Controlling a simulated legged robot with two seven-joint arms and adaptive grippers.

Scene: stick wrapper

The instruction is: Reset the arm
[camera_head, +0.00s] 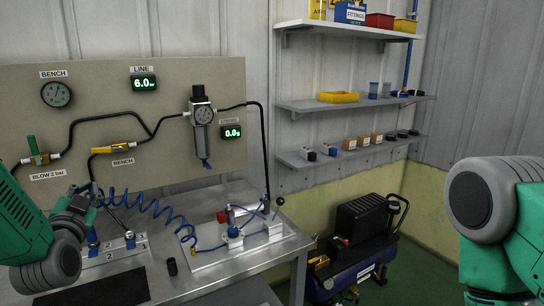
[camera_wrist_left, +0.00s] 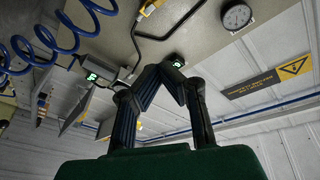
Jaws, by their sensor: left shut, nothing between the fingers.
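My left arm comes in at the left edge of the head view. Its dark gripper (camera_head: 84,200) is in front of the panel's lower left, close to the blue coiled hose. In the left wrist view the two fingers of the left gripper (camera_wrist_left: 165,75) meet at their tips, with nothing between them. My right arm (camera_head: 492,205) shows at the right edge of the head view as green and grey links. Its gripper is outside the picture.
A beige panel (camera_head: 110,105) with gauges and hoses stands behind. Shelves (camera_head: 350,103) hang right of it, above a compressor (camera_head: 355,270) on the floor.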

